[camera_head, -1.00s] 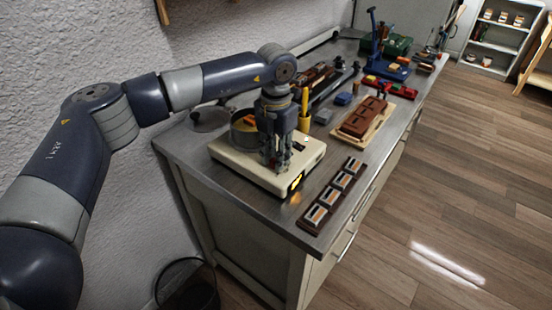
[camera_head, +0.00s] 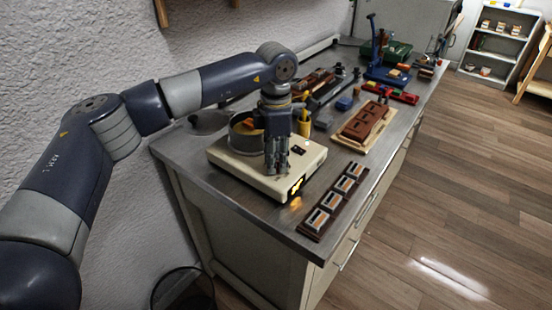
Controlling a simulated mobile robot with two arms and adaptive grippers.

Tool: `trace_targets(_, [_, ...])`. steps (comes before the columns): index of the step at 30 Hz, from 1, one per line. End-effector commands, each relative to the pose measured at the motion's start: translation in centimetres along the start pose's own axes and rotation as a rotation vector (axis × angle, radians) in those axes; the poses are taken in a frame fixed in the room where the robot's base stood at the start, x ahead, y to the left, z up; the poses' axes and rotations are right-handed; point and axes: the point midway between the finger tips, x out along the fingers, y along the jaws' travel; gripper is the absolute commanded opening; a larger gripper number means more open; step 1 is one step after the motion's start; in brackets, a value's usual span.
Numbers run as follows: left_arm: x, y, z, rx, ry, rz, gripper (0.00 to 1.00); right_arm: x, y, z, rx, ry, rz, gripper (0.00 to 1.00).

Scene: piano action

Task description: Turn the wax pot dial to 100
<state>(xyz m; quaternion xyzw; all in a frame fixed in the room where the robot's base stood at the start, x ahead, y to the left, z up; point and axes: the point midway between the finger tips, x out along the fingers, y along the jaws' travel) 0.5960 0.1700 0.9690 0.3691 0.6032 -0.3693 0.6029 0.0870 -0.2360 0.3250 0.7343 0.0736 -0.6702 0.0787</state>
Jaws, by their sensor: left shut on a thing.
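The wax pot (camera_head: 231,163) is a cream, box-shaped unit near the front left of the workbench. Its round metal pot (camera_head: 240,136) sits at the back left of its top. A lit yellow display (camera_head: 297,186) shows on its front face; I cannot read the number. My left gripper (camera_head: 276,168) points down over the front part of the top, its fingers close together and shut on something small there. The dial is hidden behind the fingers. My right gripper is not in view.
A dark rack (camera_head: 335,202) with several small blocks lies right of the pot. A yellow cup (camera_head: 304,128) stands behind it. A brown block on a wooden board (camera_head: 364,125) lies further right. The bench's front left corner is clear.

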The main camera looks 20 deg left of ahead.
Motion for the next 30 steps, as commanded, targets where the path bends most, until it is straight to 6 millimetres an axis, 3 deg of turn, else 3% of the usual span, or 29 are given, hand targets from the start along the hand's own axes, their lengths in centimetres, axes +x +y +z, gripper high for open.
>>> trace_targets(17, [-0.02,0.04,-0.05,0.035,0.001,0.001,0.01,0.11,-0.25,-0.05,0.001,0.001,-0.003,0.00])
trace_targets(18, [-0.02,0.04,-0.05,0.035,0.001,0.001,0.27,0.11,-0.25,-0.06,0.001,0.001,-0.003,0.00])
trace_targets(21, [-0.02,0.04,-0.05,0.035,0.001,0.001,0.47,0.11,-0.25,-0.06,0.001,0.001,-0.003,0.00])
trace_targets(30, [-0.06,0.03,-0.02,0.035,0.000,0.001,0.47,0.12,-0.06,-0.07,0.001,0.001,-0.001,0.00])
